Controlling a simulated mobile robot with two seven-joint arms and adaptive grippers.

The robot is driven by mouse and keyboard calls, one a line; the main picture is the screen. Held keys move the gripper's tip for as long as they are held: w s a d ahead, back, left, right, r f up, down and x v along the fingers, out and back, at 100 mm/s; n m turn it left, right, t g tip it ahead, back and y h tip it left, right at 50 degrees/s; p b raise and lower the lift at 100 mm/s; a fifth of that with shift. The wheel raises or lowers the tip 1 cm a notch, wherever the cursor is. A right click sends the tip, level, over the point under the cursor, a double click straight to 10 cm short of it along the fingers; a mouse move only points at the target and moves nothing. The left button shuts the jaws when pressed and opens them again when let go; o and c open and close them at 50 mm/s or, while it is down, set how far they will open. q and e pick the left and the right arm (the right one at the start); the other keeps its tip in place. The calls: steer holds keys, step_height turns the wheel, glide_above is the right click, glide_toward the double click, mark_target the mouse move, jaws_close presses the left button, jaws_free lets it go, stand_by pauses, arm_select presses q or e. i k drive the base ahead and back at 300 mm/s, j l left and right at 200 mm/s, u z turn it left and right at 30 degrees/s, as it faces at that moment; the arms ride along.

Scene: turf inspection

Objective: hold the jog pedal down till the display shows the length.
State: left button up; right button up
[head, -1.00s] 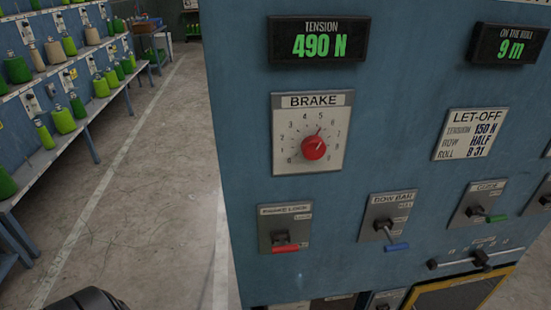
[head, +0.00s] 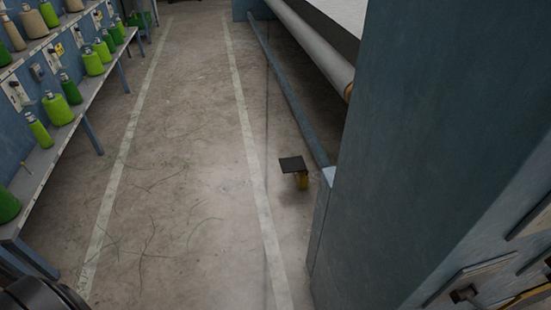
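A small pedal (head: 292,164) with a flat black top and a yellow part under its right side stands on the floor, just beyond the blue cabinet and beside a long blue rail. Nothing is seen touching it. No display shows in the head view now. Neither gripper is in view; only a dark rounded part, probably mine, shows at the bottom left corner.
The blue cabinet (head: 440,150) fills the right side. Beyond it are the blue floor rail (head: 290,90) and a grey roller (head: 318,45). The marked aisle (head: 175,170) between is clear.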

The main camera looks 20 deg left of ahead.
mark_target(293, 164)
steer(key=j, duration=0.55)
steer(key=i+j+u, duration=0.15)
steer(key=j, duration=0.4)
steer(key=i+j, duration=0.1)
steer(key=j, duration=0.4)
steer(key=i+j, duration=0.35)
steer(key=i, duration=0.3)
steer(key=i+j+z, duration=0.1)
steer(key=i+j, duration=0.3)
steer(key=i, duration=0.25)
steer(key=i+j, duration=0.4)
steer(key=i, duration=0.25)
steer(key=i+j+z, duration=0.1)
steer(key=i+j, duration=0.35)
steer(key=i, duration=0.2)
